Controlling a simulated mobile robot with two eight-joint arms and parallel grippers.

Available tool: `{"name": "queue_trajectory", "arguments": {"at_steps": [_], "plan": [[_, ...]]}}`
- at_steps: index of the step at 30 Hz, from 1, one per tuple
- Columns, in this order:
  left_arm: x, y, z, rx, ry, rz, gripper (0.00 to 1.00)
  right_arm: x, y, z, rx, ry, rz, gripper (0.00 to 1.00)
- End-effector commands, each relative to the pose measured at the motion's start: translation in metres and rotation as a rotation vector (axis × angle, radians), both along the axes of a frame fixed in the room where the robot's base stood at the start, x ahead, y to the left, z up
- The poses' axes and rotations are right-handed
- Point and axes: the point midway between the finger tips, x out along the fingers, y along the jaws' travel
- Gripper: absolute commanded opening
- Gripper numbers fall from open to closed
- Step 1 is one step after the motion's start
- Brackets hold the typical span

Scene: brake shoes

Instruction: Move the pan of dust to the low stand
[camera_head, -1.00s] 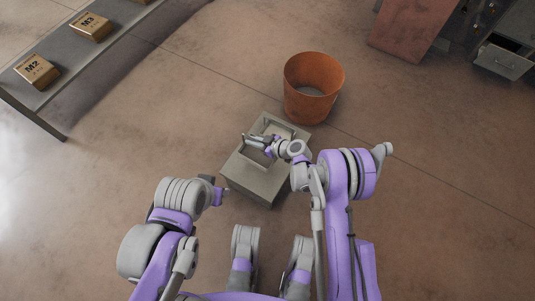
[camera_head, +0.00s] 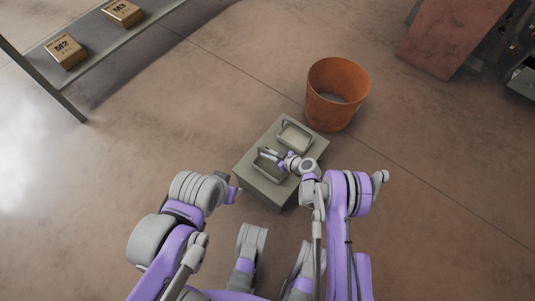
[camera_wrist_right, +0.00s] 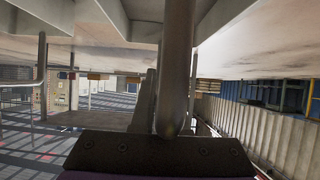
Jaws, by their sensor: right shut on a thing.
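The low grey stand (camera_head: 248,181) sits on the floor in front of me. Two grey pans with raised handles are over its top: a far pan (camera_head: 296,137) and a near pan (camera_head: 270,178). My right gripper (camera_head: 272,155) is shut on the near pan's handle. From above I cannot tell whether this pan touches the stand or hangs just over it, and its contents are too small to make out. In the right wrist view a grey bar (camera_wrist_right: 175,70) stands close in front of the gripper base. My left gripper (camera_head: 232,193) is left of the stand, its jaws unclear.
An orange bucket (camera_head: 337,95) stands on the floor just beyond the stand. A grey bench (camera_head: 90,57) at the upper left carries golden blocks marked M2 (camera_head: 66,52) and M3 (camera_head: 122,12). A reddish panel (camera_head: 455,35) is at the upper right. Floor on the right is clear.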

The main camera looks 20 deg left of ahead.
Motion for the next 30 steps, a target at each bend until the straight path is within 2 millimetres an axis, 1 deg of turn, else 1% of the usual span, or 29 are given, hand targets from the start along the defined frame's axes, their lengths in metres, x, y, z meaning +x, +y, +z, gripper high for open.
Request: {"name": "queue_trajectory", "arguments": {"at_steps": [6,7,9,12,22,26,30], "plan": [[0.0,0.0,0.0,0.0,0.0,0.0,0.45,0.0,0.0,-0.001,0.001,0.0,0.0,0.0],[0.0,0.0,0.0,0.0,0.0,0.0,0.45,0.0,0.0,-0.002,0.0,0.0,0.0,0.14],[0.0,0.0,0.0,0.0,0.0,0.0,0.45,0.0,0.0,-0.002,0.0,0.0,0.0,0.26],[0.0,0.0,0.0,0.0,0.0,0.0,0.45,0.0,0.0,-0.002,0.0,0.0,0.0,0.42],[0.0,0.0,0.0,0.0,0.0,0.0,0.45,0.0,0.0,0.001,0.0,0.0,0.0,0.42],[-0.001,0.0,0.003,0.0,0.001,0.0,0.45,-0.004,-0.013,0.009,-0.001,0.001,-0.003,0.42],[-0.002,0.0,0.009,0.0,0.001,0.0,0.45,-0.013,-0.038,0.024,-0.002,0.001,-0.004,0.42]]}}
